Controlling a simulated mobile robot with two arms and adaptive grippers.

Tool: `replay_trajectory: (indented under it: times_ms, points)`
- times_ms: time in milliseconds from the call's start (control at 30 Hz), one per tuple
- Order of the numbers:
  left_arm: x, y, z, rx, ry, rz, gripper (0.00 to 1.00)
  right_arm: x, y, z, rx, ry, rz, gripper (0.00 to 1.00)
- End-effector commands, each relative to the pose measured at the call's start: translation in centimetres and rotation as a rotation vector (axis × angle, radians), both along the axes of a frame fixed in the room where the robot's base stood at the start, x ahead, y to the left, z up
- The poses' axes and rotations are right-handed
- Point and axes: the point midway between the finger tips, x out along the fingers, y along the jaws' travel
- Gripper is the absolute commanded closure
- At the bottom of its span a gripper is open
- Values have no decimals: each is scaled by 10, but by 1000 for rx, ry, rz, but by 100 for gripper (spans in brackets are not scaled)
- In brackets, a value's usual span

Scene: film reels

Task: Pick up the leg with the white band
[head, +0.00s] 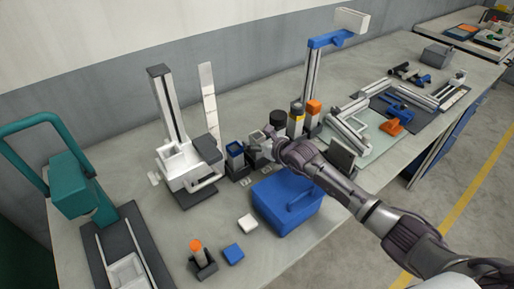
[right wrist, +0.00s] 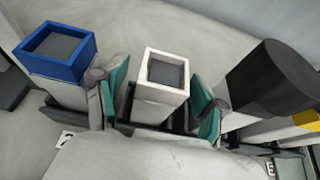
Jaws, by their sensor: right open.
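The leg with the white band (right wrist: 150,91) stands upright in the right wrist view, a light post with a square white rim and grey top. My right gripper (right wrist: 161,98) is open, with one teal-padded finger on each side of this leg. Whether the pads touch it I cannot tell. In the head view my right gripper (head: 262,146) is at the row of legs and largely hides the white-banded one. My left gripper is not in view.
A blue-banded leg (right wrist: 62,67) stands close on the left, a black-capped one (right wrist: 277,76) on the right. A blue box (head: 287,213) lies in front. The bench's front middle is partly clear.

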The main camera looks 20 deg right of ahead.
Motion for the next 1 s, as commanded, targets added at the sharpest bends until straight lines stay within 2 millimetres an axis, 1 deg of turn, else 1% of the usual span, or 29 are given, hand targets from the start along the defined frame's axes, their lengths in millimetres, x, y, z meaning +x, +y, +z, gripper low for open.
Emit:
replay_trajectory:
  times_ms: [100, 133, 467, 500, 533, 567, 833, 933, 1000]
  points:
    - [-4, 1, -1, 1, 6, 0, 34, 0, 0, 0, 0, 0, 0, 29]
    - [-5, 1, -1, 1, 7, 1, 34, 0, 0, 0, 0, 0, 0, 31]
    - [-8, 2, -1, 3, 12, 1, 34, 0, 0, 0, 0, 0, 0, 86]
    - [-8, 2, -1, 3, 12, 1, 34, 0, 0, 0, 0, 0, 0, 92]
    - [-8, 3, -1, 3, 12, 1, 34, 0, 0, 0, 0, 0, 0, 98]
    - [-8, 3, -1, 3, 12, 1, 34, -1, 0, 0, 0, 0, 0, 100]
    - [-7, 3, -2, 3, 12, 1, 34, 0, 0, 4, 2, -4, 1, 100]
    - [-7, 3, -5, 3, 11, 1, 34, 0, 0, 16, 3, -5, 1, 100]
    - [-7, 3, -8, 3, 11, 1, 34, 0, 1, 29, 3, -7, 2, 100]
